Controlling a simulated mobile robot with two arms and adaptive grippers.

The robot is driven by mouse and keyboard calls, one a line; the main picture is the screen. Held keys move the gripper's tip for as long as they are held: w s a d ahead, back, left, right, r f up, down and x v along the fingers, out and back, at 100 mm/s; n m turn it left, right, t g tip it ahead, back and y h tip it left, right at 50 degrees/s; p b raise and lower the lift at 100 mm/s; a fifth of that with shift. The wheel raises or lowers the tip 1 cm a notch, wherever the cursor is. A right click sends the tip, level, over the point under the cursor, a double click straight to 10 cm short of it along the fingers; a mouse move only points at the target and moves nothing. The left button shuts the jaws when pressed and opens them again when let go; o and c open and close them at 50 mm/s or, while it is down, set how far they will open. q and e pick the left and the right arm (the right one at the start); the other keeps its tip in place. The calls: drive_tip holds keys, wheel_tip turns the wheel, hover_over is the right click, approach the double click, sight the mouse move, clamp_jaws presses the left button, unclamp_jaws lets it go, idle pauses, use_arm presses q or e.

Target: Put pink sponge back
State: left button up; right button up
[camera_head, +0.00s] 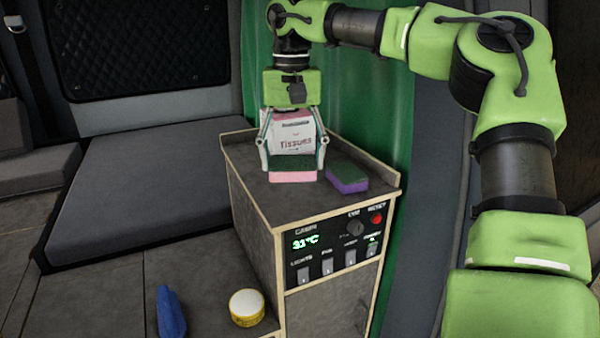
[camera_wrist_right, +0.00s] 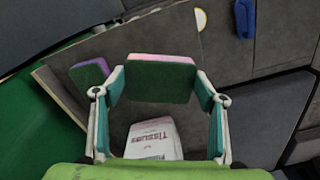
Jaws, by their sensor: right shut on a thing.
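The pink sponge (camera_head: 293,176), with a dark green scouring side on top, is at the cabinet top, in front of the tissue box. My right gripper (camera_head: 292,162) points down and is shut on it, one finger at each end. The right wrist view shows the sponge (camera_wrist_right: 160,79) spanning the two fingers (camera_wrist_right: 160,88), green face toward the camera. I cannot tell whether it touches the cabinet top or hovers just above it. My left gripper is in neither view.
A purple-and-green sponge (camera_head: 347,178) lies just right of it on the cabinet top (camera_head: 290,205). The white tissue box (camera_head: 295,134) stands behind. A raised rim edges the cabinet top. A yellow-sided round tub (camera_head: 247,307) and a blue object (camera_head: 170,312) are lower left.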

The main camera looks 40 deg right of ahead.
sight(299, 161)
drive_tip(key=shift+d+f, duration=0.45)
drive_tip(key=shift+f, duration=0.1)
drive_tip(key=f, duration=0.1)
drive_tip(key=f+p, duration=0.1)
drive_tip(key=f, duration=0.1)
drive_tip(key=shift+s+d+f, duration=0.1)
drive_tip(key=shift+s+d, duration=0.05)
drive_tip(key=shift+s, duration=0.1)
drive_tip(key=shift+w+d+f, duration=0.1)
drive_tip(key=shift+f, duration=0.25)
drive_tip(key=shift+f, duration=0.15)
drive_tip(key=o, duration=1)
